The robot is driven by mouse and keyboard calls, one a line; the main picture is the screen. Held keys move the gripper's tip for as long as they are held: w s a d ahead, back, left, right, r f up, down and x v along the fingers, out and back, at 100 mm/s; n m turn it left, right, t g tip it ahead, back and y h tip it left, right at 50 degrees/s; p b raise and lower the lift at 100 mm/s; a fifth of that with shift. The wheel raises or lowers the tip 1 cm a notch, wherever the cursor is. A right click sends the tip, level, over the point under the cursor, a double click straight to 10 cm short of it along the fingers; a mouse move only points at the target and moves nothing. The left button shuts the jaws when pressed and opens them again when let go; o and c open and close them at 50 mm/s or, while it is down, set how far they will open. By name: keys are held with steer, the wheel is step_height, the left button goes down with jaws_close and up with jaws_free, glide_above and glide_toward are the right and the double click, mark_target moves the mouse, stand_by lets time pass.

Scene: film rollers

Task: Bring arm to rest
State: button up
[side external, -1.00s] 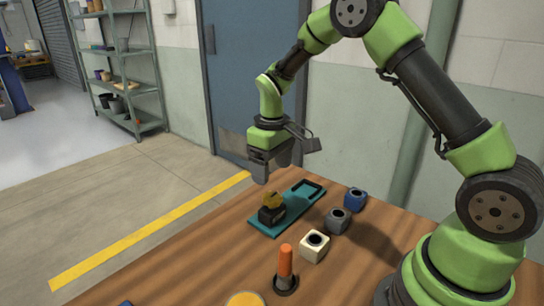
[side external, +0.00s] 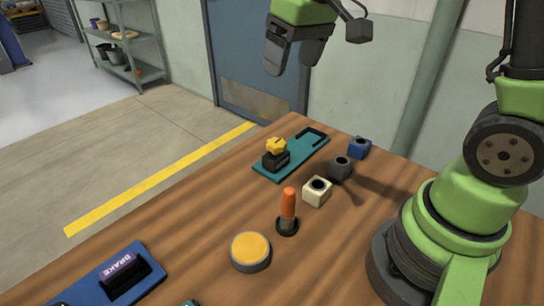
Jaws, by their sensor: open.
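My gripper (side external: 290,60) hangs at the top of the side external view, fingers pointing down, open and empty. It is well above the table and apart from everything on it. Below it lies a teal plate (side external: 306,152) with a black block (side external: 277,160) topped by a yellow knob (side external: 276,145) at its near end. The upper part of my arm is cut off by the top edge of the picture.
Blue (side external: 359,148), dark grey (side external: 341,167) and cream (side external: 317,192) blocks with round holes stand right of the plate. Nearer are an orange upright handle (side external: 288,204), a yellow button (side external: 250,250) and a blue brake panel (side external: 90,286). The wooden table's (side external: 210,215) left middle is clear.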

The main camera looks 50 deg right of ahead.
steer(key=s+a+r+m+t, duration=0.1)
steer(key=s+a+r+t, duration=0.1)
steer(key=s, duration=0.5)
steer(key=s+a+r+m+t+y, duration=0.1)
steer(key=s+a+r+t, duration=0.1)
steer(key=s, duration=0.6)
steer(key=shift+s+r+m+t, duration=0.15)
steer(key=shift+r+m+t, duration=0.15)
steer(key=shift+r+m, duration=0.1)
